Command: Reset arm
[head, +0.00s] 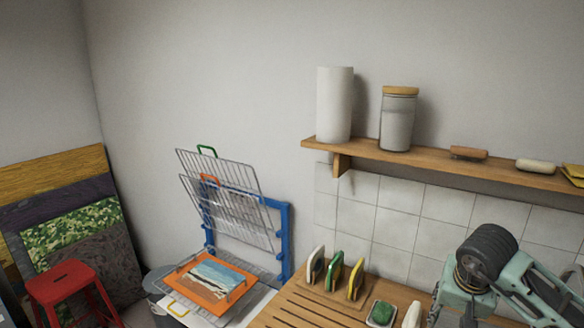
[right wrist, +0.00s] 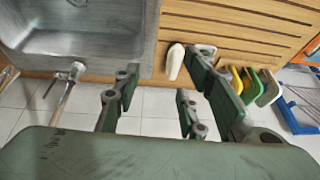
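My right arm, pale green with a dark ribbed joint, comes in at the lower right of the head view. Its gripper (head: 447,306) is low there, partly cut off by the bottom edge. In the right wrist view the right gripper (right wrist: 163,72) has its two green fingers well apart, with nothing between them. Those fingers point towards the steel sink (right wrist: 85,40) and the slatted wooden counter (right wrist: 225,22). My left gripper is in neither view.
A wooden shelf (head: 440,164) with a paper roll (head: 334,104) and a jar (head: 397,120) is on the wall. A wire rack (head: 228,210) holds an orange-framed painting (head: 210,282). A red stool (head: 70,280) stands left.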

